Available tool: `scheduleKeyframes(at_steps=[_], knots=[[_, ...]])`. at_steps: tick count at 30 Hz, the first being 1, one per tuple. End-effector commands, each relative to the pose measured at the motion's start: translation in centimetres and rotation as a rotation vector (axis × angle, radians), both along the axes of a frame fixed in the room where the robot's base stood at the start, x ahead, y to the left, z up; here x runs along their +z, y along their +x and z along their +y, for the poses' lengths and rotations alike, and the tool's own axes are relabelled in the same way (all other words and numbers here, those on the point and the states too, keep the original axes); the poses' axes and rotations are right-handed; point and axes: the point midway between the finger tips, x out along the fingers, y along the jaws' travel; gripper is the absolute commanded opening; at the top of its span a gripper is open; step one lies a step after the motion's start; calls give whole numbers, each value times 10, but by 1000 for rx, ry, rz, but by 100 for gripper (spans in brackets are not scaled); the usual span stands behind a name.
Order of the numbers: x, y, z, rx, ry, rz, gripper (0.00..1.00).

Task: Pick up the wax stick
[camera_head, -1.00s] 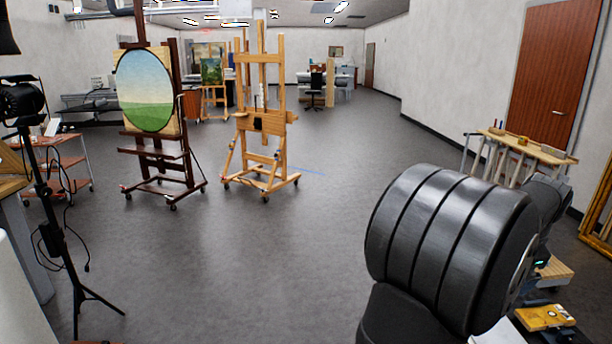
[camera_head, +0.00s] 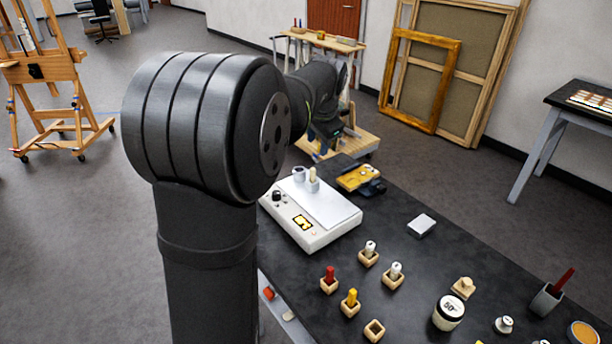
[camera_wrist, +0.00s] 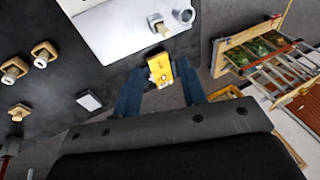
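Two coloured sticks could be the wax stick: a red stick (camera_head: 330,273) and a yellow stick (camera_head: 351,297). Each stands upright in its own small wooden holder on the dark table (camera_head: 405,240). The frames do not tell which one is meant. My gripper (camera_head: 325,137) is beyond the far end of the table in the head view, partly hidden by my arm. In the wrist view its two blue fingers (camera_wrist: 160,68) are spread apart, with nothing held. A yellow device (camera_wrist: 161,76) shows between them, apparently beyond the fingers. Neither coloured stick is clear there.
A white scale-like device (camera_head: 312,222) with small items on top stands at the table's far left. White-topped pieces (camera_head: 396,272) sit in wooden holders.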

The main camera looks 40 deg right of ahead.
Motion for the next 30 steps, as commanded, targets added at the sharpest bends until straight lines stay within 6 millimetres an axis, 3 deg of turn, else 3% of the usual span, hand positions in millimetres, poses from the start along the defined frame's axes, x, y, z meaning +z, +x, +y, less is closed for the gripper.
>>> scheduleKeyframes(at_steps=[5, 18, 30], knots=[[-5, 7, 7, 247, -98, 98, 38], [-15, 31, 31, 1300, -431, 525, 38], [-14, 56, 50, 2293, -576, 935, 38]])
